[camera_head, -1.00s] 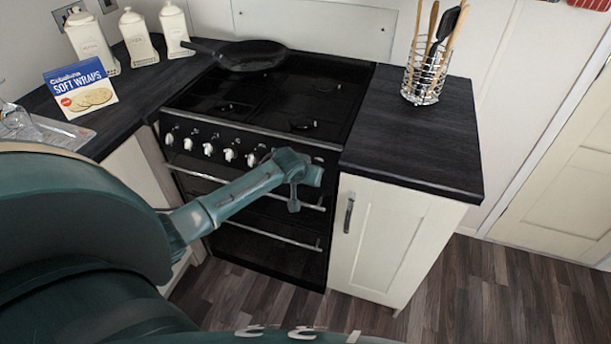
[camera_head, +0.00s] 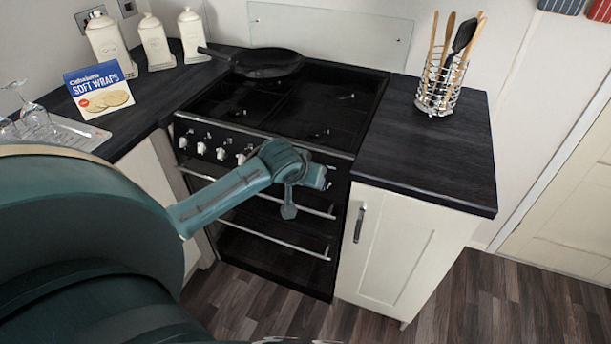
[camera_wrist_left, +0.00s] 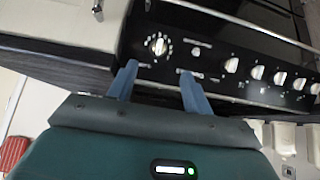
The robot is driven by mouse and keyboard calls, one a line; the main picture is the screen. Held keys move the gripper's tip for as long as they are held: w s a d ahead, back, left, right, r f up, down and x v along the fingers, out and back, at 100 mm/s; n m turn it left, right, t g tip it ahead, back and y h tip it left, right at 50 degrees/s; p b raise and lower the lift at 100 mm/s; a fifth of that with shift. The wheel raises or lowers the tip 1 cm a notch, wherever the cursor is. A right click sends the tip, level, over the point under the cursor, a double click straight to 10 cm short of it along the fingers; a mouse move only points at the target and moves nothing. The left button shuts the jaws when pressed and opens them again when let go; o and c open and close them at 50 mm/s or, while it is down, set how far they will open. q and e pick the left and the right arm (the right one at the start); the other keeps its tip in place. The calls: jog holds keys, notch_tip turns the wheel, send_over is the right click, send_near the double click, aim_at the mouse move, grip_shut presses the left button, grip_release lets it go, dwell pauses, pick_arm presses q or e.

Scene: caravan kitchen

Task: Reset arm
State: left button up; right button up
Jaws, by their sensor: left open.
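My left arm comes in from the left in the head view, with its dark teal links filling the lower left. My left gripper (camera_head: 306,190) is in front of the oven (camera_head: 262,240), just below the right part of its knob panel. In the left wrist view the gripper (camera_wrist_left: 157,80) shows two blue-grey fingers spread apart, with nothing between them. Beyond them is the oven's black panel (camera_wrist_left: 212,62) with white knobs. I cannot tell from these views whether the fingers touch the oven. My right gripper is not in view.
A black pan (camera_head: 262,60) sits on the hob's back left. A wire utensil holder (camera_head: 440,88) stands on the right counter (camera_head: 430,140) above a white cupboard (camera_head: 392,240). A soft wraps box (camera_head: 98,90) and canisters (camera_head: 155,42) stand left. Floor (camera_head: 480,300) is clear at right.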

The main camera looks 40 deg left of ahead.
pick_arm(q)
jog(key=shift+s+r, duration=0.15)
jog(key=shift+r, duration=0.05)
dwell(0.4)
jog(key=s+d+f+m+t+h, duration=0.1)
jog(key=s+d+f+m+h, duration=0.1)
jog(key=s+d+f, duration=0.5)
jog(key=s+d+f+m+t+h, duration=0.1)
jog(key=s+d+f+m+h, duration=0.1)
jog(key=s+d+f, duration=0.5)
jog(key=s+d+m, duration=0.1)
jog(key=s+d, duration=0.3)
jog(key=s, duration=0.2)
jog(key=shift+d+f+m, duration=0.15)
jog(key=shift+f+m, duration=0.15)
jog(key=shift+h, duration=0.3)
